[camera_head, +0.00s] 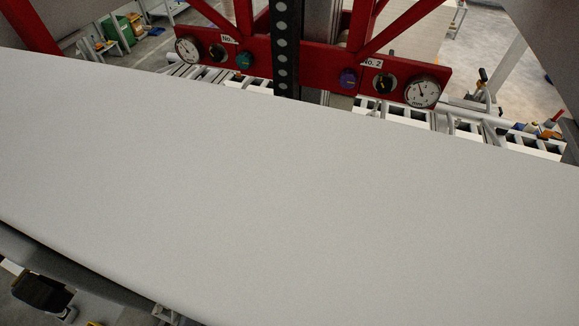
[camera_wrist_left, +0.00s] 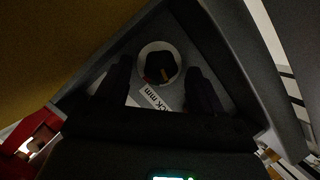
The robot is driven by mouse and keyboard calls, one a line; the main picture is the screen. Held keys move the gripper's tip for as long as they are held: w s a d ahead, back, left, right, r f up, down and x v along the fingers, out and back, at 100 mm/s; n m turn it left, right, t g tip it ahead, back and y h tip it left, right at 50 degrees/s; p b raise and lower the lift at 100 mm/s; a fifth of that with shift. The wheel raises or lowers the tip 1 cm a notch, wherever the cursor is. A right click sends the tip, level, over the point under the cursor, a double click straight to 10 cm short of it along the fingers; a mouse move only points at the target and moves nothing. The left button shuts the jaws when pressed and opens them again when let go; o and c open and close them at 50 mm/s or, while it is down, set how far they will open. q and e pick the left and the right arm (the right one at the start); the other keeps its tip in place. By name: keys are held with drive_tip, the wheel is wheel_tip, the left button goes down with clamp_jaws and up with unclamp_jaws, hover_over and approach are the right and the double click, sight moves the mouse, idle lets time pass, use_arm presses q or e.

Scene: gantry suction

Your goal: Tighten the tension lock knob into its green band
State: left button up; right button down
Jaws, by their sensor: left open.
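The tension lock knob (camera_wrist_left: 160,64) is a dark round knob on a pale round dial (camera_wrist_left: 146,50) in the left wrist view. A red mark and a yellow mark show near the knob's lower edge. No green band can be made out in the dim light. A white label (camera_wrist_left: 157,98) below it carries partly hidden lettering ending in "CK mm". My left gripper (camera_wrist_left: 158,73) is open, with one dark finger on each side of the knob. Whether the fingers touch it cannot be told. The head view shows neither gripper nor this knob. My right gripper is in no view.
Grey walls (camera_wrist_left: 225,97) close in around the dial. In the head view, a large pale curved panel (camera_head: 270,190) fills the middle. Behind it, a red beam (camera_head: 310,72) carries gauges and small coloured knobs, with labels No. 1 and No. 2.

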use_arm(q)
drive_tip(key=shift+w+d, duration=0.1)
drive_tip(key=shift+w, duration=0.05)
drive_tip(key=c, duration=1.1)
drive_tip(key=shift+o, duration=0.2)
drive_tip(key=m+y, duration=0.2)
drive_tip(key=m, duration=0.1)
drive_tip(key=shift+d+r+m, duration=0.1)
drive_tip(key=shift+d+m, duration=0.1)
drive_tip(key=shift+m, duration=0.1)
drive_tip(key=o, duration=1.1)
drive_tip(key=shift+c, duration=0.2)
